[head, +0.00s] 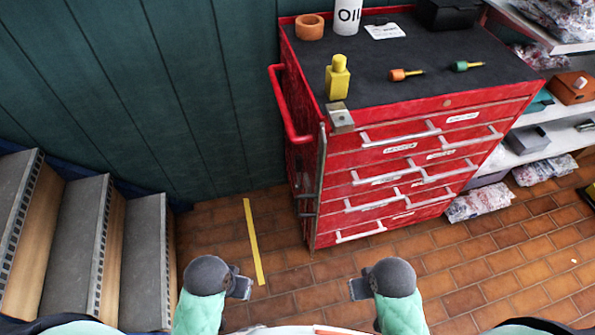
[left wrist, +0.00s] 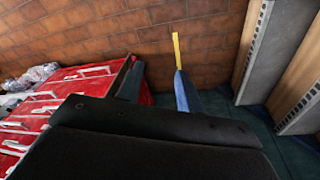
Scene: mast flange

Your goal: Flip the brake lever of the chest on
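The red chest (head: 400,165) stands right of centre in the head view, with several drawers and a dark top. It also shows at the left of the left wrist view (left wrist: 70,90). A grey metal block (head: 342,118) sits at its near left top corner, and small dark parts (head: 306,214) stick out low on its left side. I cannot tell which part is the brake lever. My left gripper (head: 240,288) is near the floor in front of the chest; its fingers (left wrist: 160,88) are apart and empty. My right gripper (head: 358,290) is apart from the chest; its opening is unclear.
Steps (head: 75,235) stand at the left. A red side handle (head: 285,110) juts from the chest. A yellow bottle (head: 338,78), two screwdrivers and a white can (head: 348,15) stand or lie on top. A shelf (head: 550,140) is at the right. The tiled floor (head: 290,290) in front is clear.

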